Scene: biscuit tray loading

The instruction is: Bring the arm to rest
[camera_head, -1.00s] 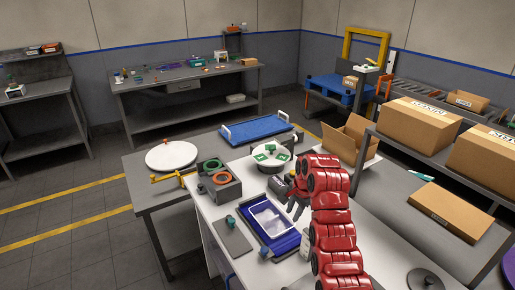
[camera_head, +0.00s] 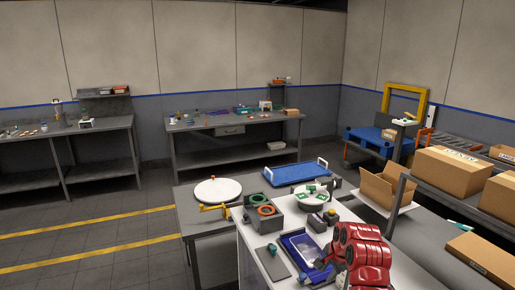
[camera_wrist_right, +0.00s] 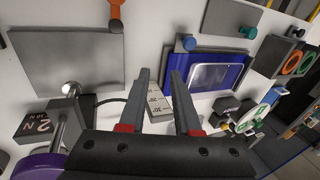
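My right arm (camera_head: 365,250) is red and comes in from the bottom right of the head view. Its gripper (camera_head: 322,264) is low beside the blue tray (camera_head: 286,240) on the white table, partly cut off from clear sight. In the right wrist view the gripper (camera_wrist_right: 161,82) has two dark fingers apart, with a gap between them and nothing visibly held. A small pale marked block (camera_wrist_right: 157,106) shows beyond the gap. The blue tray (camera_wrist_right: 238,76) with a pale clear-looking insert lies beyond the fingers. My left gripper is not in view.
A grey weight-like block (camera_wrist_right: 34,120) and a grey plate (camera_wrist_right: 65,62) lie left in the wrist view. A grey box with rings (camera_head: 262,219) and a white round stand (camera_head: 312,198) are on the table. An open carton (camera_head: 384,188) stands behind the arm.

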